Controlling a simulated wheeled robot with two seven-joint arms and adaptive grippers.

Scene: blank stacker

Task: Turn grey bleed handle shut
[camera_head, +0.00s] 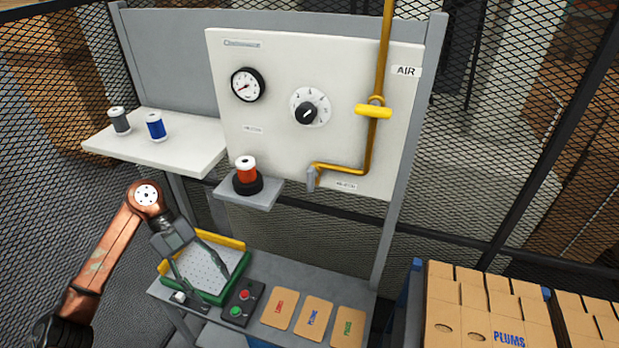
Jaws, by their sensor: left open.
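The grey bleed handle (311,179) is on the white panel (280,130), at the left end of the lower run of the yellow pipe (341,168). It looks small and points roughly downward. My left gripper (206,282) is open, low on the left over the green-edged tray (247,266), its fingers pointing down. It is well below and left of the grey handle, apart from it. I cannot tell whether its fingertips touch the tray. My right gripper is not in view.
A yellow handle (373,111) crosses the upright pipe. A gauge (247,84) and dial (307,113) are on the panel. A button box (242,302) sits beside the tray.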

